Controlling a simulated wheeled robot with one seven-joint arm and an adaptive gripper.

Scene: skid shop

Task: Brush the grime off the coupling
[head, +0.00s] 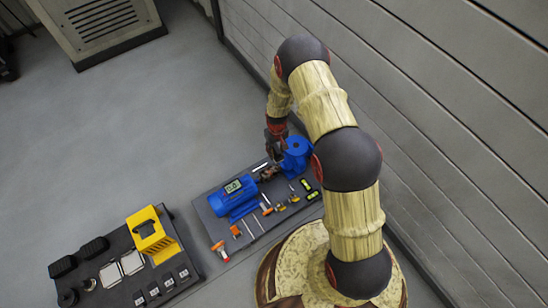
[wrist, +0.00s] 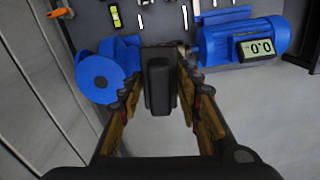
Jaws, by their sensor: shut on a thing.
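My gripper (wrist: 163,62) is shut on a dark, block-shaped handle (wrist: 158,85), which looks like a brush; no bristles show. In the head view my gripper (head: 276,138) reaches down beside the blue pump (head: 297,155), close to the coupling (head: 266,174). The coupling sits between the pump and the blue motor (head: 231,202) and shows only as a small greyish-brown part. In the wrist view the held handle and fingers cover the gap between the pump (wrist: 103,78) and the motor (wrist: 240,43). I cannot tell whether the brush touches the coupling, or how much grime is there.
A display reading 0.0 (wrist: 257,47) sits on the motor. Several hand tools lie on the dark skid (head: 238,238) in front. A second dark mat (head: 107,252) holds a yellow box (head: 152,236) and small parts. A plank wall (head: 420,110) stands close behind the pump. Open floor lies left.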

